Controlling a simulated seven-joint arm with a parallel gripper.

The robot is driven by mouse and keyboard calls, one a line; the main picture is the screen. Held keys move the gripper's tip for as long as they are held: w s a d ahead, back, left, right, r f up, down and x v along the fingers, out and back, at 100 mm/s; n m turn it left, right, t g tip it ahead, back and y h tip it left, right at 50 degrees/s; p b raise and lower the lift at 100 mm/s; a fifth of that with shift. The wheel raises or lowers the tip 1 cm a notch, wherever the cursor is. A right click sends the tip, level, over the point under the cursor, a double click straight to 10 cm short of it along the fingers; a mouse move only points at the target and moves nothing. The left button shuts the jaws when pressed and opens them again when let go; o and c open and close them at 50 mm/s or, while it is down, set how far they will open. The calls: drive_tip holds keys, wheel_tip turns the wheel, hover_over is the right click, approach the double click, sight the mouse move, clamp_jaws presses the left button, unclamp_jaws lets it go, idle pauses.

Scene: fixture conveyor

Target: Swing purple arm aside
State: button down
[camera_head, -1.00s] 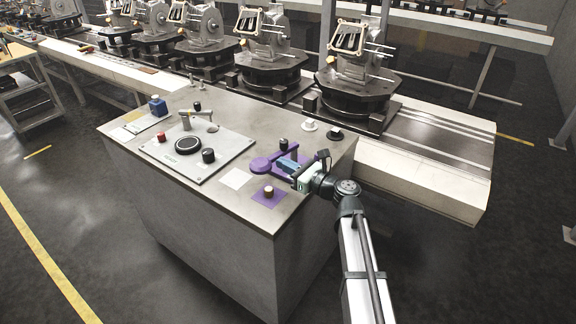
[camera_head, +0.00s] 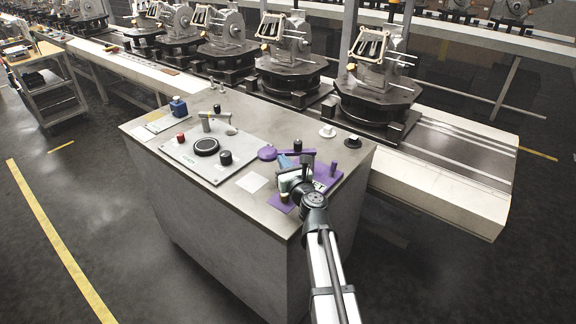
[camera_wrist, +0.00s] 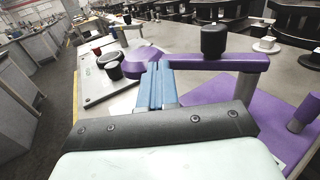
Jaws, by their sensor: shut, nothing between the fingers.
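The purple arm (camera_wrist: 205,65) is a flat bar with a round disc end (camera_head: 267,153). In the wrist view it runs left from a post over a purple base plate (camera_wrist: 240,115), with a black knob (camera_wrist: 214,40) standing above the bar. The base plate also shows in the head view (camera_head: 328,176). My gripper (camera_wrist: 158,66) is shut and empty, its blue fingertips against or just in front of the bar next to the disc. I cannot tell whether they touch.
A conveyor (camera_head: 440,190) with machine fixtures runs behind.

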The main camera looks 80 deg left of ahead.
sight(277, 146)
drive_tip(key=x, duration=0.4)
drive_tip(key=shift+s+a, duration=0.15)
drive_tip(key=shift+a, duration=1.9)
drive_tip(key=s+d, duration=0.8)
drive_tip(key=d, duration=0.3)
drive_tip(key=shift+d, duration=0.2)
